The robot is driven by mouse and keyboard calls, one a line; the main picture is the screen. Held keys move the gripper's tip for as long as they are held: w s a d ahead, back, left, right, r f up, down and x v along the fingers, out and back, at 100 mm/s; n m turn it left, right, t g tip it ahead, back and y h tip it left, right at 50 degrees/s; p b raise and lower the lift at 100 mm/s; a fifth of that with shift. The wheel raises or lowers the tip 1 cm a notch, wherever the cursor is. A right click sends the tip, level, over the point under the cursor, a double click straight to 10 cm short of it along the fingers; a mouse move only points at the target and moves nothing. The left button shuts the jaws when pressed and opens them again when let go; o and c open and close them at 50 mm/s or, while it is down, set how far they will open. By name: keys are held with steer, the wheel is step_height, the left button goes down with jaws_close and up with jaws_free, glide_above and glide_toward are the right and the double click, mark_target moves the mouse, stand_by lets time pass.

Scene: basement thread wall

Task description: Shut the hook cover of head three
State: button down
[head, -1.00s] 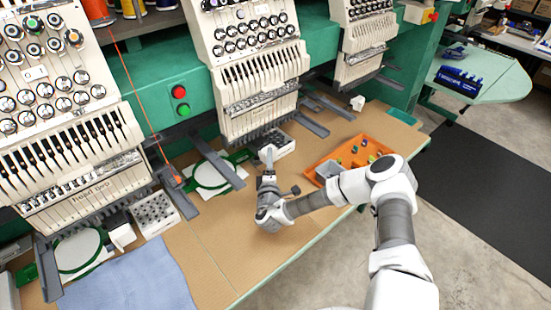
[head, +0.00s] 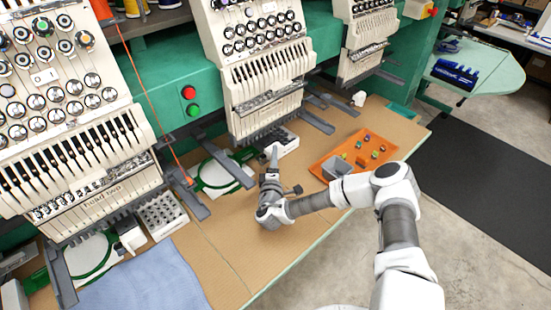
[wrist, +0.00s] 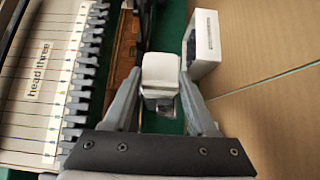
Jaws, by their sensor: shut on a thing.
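The hook cover of head three is a small white block (wrist: 160,70) with a grey metal part below it, in the middle of the wrist view. My gripper (wrist: 160,92) has a finger on each side of it and is shut on it. In the head view my gripper (head: 272,158) is low over the table in front of head three (head: 265,75), the middle machine head. My gripper largely hides the cover there. I cannot tell the cover's exact angle. The "head three" label (wrist: 38,70) shows at the left of the wrist view.
A bobbin box (head: 287,143) stands just behind my gripper; a pale box (wrist: 203,44) shows in the wrist view. A green hoop (head: 222,173) lies left of the gripper. An orange tray (head: 335,160) with a grey bin (head: 337,169) is to the right. The table front is clear.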

steer(key=shift+f, duration=0.15)
steer(key=c, duration=0.6)
jaws_free()
steer(key=shift+o, duration=0.2)
steer(key=s+a+b, duration=0.1)
steer(key=s, duration=1.6)
steer(key=shift+s+a, duration=0.2)
steer(key=shift+a, duration=0.1)
steer(key=shift+s, duration=0.1)
